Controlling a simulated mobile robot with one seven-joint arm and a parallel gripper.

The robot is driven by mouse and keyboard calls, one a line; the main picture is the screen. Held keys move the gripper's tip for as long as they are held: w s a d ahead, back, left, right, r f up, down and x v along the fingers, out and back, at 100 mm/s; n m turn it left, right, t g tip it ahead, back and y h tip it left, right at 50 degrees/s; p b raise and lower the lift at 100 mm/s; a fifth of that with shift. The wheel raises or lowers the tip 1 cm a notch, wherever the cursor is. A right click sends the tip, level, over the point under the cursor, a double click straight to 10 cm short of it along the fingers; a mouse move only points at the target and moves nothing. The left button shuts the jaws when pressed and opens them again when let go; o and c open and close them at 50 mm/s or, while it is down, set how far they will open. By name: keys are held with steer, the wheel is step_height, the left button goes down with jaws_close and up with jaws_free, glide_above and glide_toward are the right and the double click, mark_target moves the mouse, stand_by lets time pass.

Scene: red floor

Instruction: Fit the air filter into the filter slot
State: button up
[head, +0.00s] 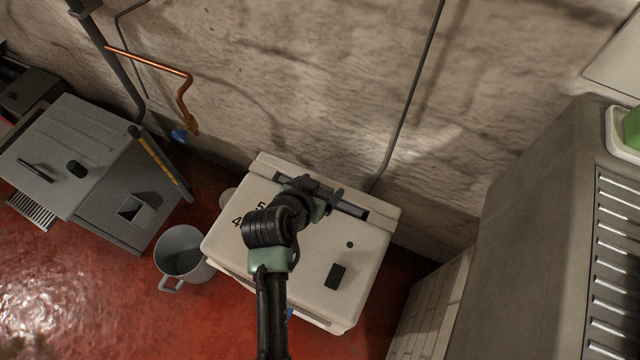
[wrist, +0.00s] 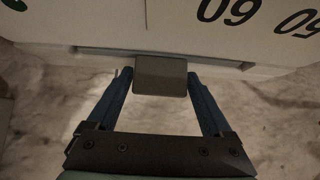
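The air filter shows in the wrist view as a dark grey block-like grip (wrist: 161,76) between my fingertips, with a grey strip behind it. The filter slot (head: 367,214) is a long narrow opening along the back of the white machine's top. A grey bar (head: 348,208), apparently the filter's body, lies along this slot with dark gaps at its ends. My gripper (head: 320,192) is over the slot, its fingers against both sides of the grip. My wrist hides part of the slot in the head view. How deep the filter sits cannot be told.
The white machine (head: 290,255) stands against the rough wall, with printed numbers and a dark rectangle on top. A grey mug-shaped bucket (head: 182,254) is on the red floor at its left, near a grey box (head: 120,200). A tall grey cabinet (head: 535,220) stands at the right.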

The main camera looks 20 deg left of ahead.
steer(key=shift+o, duration=0.8)
steer(key=shift+r, duration=0.15)
steer(key=p+v, duration=0.4)
steer(key=v, duration=0.8)
steer(key=shift+d, duration=0.1)
steer(key=w+d+r+t+y, duration=0.15)
steer(key=w+r+t, duration=0.4)
steer(key=r, duration=0.95)
steer(key=w+d+r+t, duration=0.3)
steer(key=w+r, duration=0.5)
steer(key=r, duration=0.7)
steer(key=s+d+r+t, duration=0.3)
steer(key=r, duration=0.7)
steer(key=s+d+r+t, duration=0.3)
steer(key=s+r, duration=0.1)
steer(key=r, duration=0.6)
steer(key=s+d+r+t+h, duration=0.1)
steer(key=s+d+r+t, duration=0.2)
steer(key=r, duration=0.8)
steer(key=shift+s+d+t, duration=0.15)
steer(key=shift+d+t, duration=0.3)
steer(key=shift+d, duration=0.05)
